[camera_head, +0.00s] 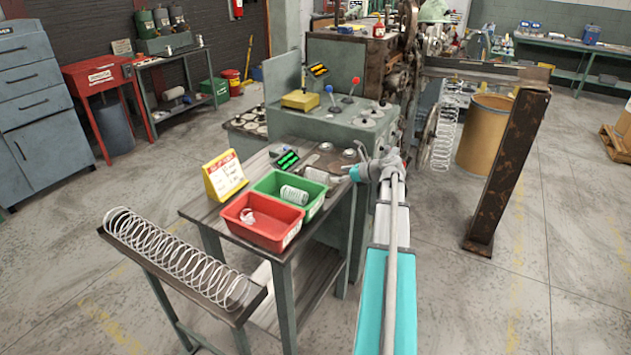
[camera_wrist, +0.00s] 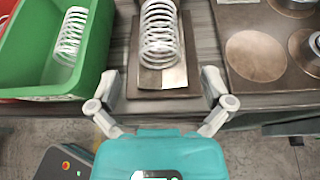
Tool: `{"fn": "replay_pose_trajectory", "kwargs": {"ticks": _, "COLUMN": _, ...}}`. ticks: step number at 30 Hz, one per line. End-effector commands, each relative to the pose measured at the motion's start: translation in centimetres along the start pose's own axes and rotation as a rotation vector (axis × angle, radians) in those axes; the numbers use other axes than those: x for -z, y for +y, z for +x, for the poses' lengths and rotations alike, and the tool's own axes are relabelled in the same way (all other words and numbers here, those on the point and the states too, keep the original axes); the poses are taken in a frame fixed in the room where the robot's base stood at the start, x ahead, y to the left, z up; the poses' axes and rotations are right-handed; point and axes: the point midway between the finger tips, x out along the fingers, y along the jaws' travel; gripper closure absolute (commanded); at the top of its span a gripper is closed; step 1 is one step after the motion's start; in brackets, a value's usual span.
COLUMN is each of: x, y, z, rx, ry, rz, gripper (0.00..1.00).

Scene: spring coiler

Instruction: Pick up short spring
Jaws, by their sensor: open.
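A short white coil spring (camera_wrist: 160,32) lies on a brown metal plate (camera_wrist: 170,80) on the bench, straight ahead of my gripper in the wrist view. It also shows in the head view (camera_head: 315,174), right of the green bin. My gripper (camera_wrist: 161,77) is open and empty. Its fingers are spread wide, either side of the plate's near end, and the spring's near end lies just beyond the fingertips. In the head view my gripper (camera_head: 366,166) is at the bench's right edge. Another short spring (camera_wrist: 71,36) lies in the green bin (camera_wrist: 100,50).
A red bin (camera_head: 265,238) with a small pale coil stands beside the green bin. A yellow sign (camera_head: 225,176) stands behind them. A long spring (camera_head: 175,255) lies in a trough at left. Round metal discs (camera_wrist: 255,55) lie right of the plate.

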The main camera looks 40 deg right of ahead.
Motion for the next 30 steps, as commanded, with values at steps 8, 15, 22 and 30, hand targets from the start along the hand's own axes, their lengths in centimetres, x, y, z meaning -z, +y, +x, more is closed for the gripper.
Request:
{"fn": "replay_pose_trajectory", "kwargs": {"ticks": 8, "x": 0.1, "y": 0.0, "z": 3.3, "rx": -0.001, "ry": 0.0, "rz": -0.001, "gripper": 0.0}}
{"fn": "replay_pose_trajectory", "kwargs": {"ticks": 15, "x": -0.1, "y": 0.1, "z": 3.7, "rx": 0.0, "ry": 0.0, "rz": -0.001, "gripper": 0.0}}
{"fn": "replay_pose_trajectory", "kwargs": {"ticks": 22, "x": -0.1, "y": 0.1, "z": 3.8, "rx": -0.001, "ry": 0.0, "rz": -0.001, "gripper": 0.0}}
{"fn": "replay_pose_trajectory", "kwargs": {"ticks": 30, "x": 0.0, "y": 0.1, "z": 6.1, "rx": -0.004, "ry": 0.0, "rz": -0.001, "gripper": 0.0}}
